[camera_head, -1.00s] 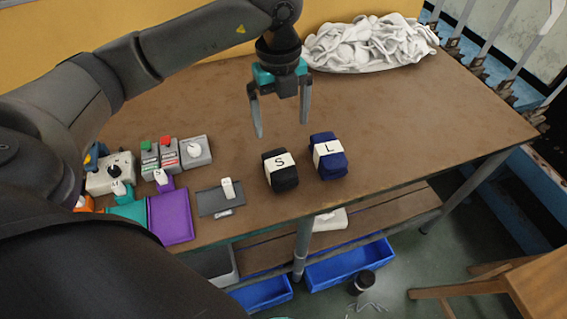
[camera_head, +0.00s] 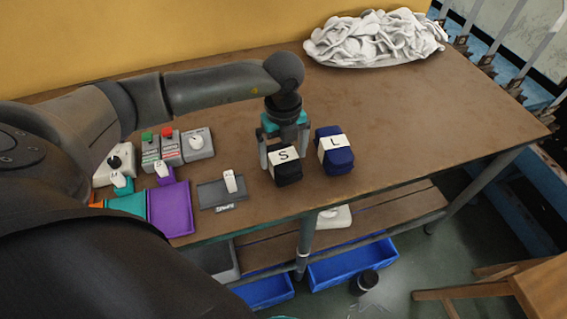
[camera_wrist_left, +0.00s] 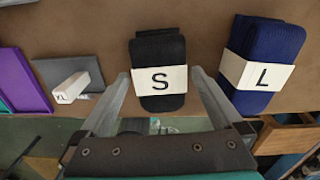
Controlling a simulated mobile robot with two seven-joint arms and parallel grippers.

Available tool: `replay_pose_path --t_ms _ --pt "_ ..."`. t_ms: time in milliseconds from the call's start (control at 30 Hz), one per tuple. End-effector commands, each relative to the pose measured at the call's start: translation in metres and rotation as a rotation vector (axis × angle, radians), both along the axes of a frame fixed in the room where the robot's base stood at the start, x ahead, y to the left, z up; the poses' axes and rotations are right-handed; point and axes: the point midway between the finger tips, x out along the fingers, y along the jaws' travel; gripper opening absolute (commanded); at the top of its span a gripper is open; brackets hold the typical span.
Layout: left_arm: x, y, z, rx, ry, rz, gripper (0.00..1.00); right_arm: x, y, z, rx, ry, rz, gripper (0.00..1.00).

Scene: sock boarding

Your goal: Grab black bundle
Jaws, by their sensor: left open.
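The black bundle (camera_head: 287,171) has a white band marked S and lies on the brown table near its front edge. My left gripper (camera_head: 284,156) is open and low over it, with fingers pointing down. In the left wrist view, the black bundle (camera_wrist_left: 158,76) sits between and just beyond the two open fingertips (camera_wrist_left: 160,78). I cannot tell whether the fingers touch it. The blue bundle (camera_head: 337,158), banded and marked L, lies just to its right; it also shows in the left wrist view (camera_wrist_left: 262,62). My right gripper is not in view.
A grey plate with a white handle (camera_head: 222,193) and a purple tray (camera_head: 171,209) lie left of the bundles. Several switch boxes (camera_head: 198,144) stand behind them. A white cloth pile (camera_head: 375,40) lies at the back. The right table surface (camera_head: 430,120) is clear.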

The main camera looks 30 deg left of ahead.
Motion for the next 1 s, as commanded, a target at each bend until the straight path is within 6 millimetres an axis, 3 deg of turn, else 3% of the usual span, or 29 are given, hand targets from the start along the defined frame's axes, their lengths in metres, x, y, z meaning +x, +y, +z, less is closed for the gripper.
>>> replay_pose_path --t_ms 100,367,1000 --pt "0.0000 -0.0004 -0.0137 0.000 0.000 0.000 1.00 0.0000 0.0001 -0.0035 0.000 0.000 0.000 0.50" --pt "0.0002 -0.0003 -0.0158 0.000 -0.001 0.000 1.00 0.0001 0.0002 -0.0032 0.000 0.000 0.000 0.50" --pt "0.0003 0.0000 -0.0153 0.000 -0.001 0.000 0.29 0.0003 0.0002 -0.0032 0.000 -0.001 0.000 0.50"
